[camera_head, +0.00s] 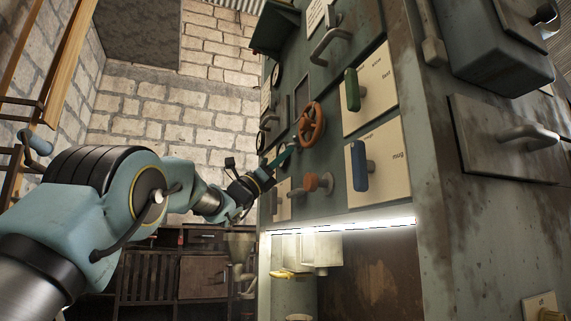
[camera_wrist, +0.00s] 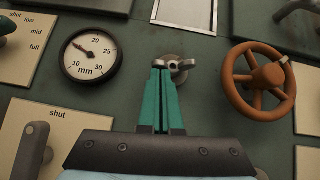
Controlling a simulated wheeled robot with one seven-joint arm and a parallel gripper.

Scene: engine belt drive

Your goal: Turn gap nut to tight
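The gap nut appears to be the small metal wing nut (camera_wrist: 180,66) on the panel in the upper middle of the wrist view. Its wings lie roughly level on a round grey base. My gripper's green fingers (camera_wrist: 161,72) are drawn together, with a thin dark line between them. Their tips overlap the nut's left wing from below; I cannot tell if they touch it. In the head view my gripper (camera_head: 282,158) reaches the panel, and the nut cannot be made out there. A round mm dial (camera_wrist: 90,54) left of the nut has its needle between 10 and 20.
An orange handwheel (camera_wrist: 259,80) stands close to the right of the nut. A plate marked shut (camera_wrist: 58,114) with a grey lever is at lower left. Green (camera_head: 352,90) and blue (camera_head: 359,165) handles jut from the panel nearer the head camera.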

